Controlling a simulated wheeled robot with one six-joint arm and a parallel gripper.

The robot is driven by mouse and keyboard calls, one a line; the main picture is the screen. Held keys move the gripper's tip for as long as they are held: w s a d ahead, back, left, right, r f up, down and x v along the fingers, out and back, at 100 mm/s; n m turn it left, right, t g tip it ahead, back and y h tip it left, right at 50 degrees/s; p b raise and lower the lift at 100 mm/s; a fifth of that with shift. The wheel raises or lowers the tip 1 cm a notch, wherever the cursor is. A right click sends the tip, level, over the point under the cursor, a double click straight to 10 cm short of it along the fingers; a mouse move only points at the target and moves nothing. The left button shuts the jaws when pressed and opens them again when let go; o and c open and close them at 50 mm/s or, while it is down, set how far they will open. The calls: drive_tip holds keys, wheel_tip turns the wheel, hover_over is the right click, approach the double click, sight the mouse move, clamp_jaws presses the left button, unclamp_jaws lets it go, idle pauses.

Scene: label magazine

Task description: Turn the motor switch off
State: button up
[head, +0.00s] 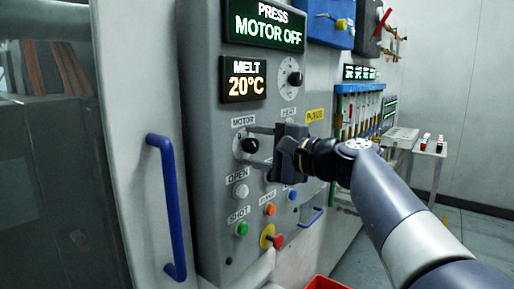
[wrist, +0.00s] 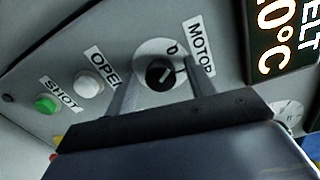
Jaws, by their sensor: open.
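The motor switch (head: 250,146) is a black round knob on a pale disc, under the MOTOR label on the grey control panel. It also shows in the wrist view (wrist: 160,73), with a light pointer line on its face. My gripper (head: 249,147) is at the panel with its two fingers apart, one above and one below the knob in the head view. In the wrist view the fingers stand to either side of the knob; I cannot tell whether they touch it. The display (head: 264,27) reads PRESS MOTOR OFF.
Below the switch are a white OPEN button (head: 241,190), a green SHOT button (head: 242,229), an orange button (head: 271,210) and a red emergency-type knob (head: 278,241). A blue door handle (head: 168,207) juts out at left.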

drive_tip(key=v, duration=1)
drive_tip(key=shift+s+d+b, duration=0.3)
drive_tip(key=shift+b, duration=0.15)
drive_tip(key=p+x, duration=0.1)
drive_tip(key=x, duration=1)
drive_tip(key=shift+d, duration=0.1)
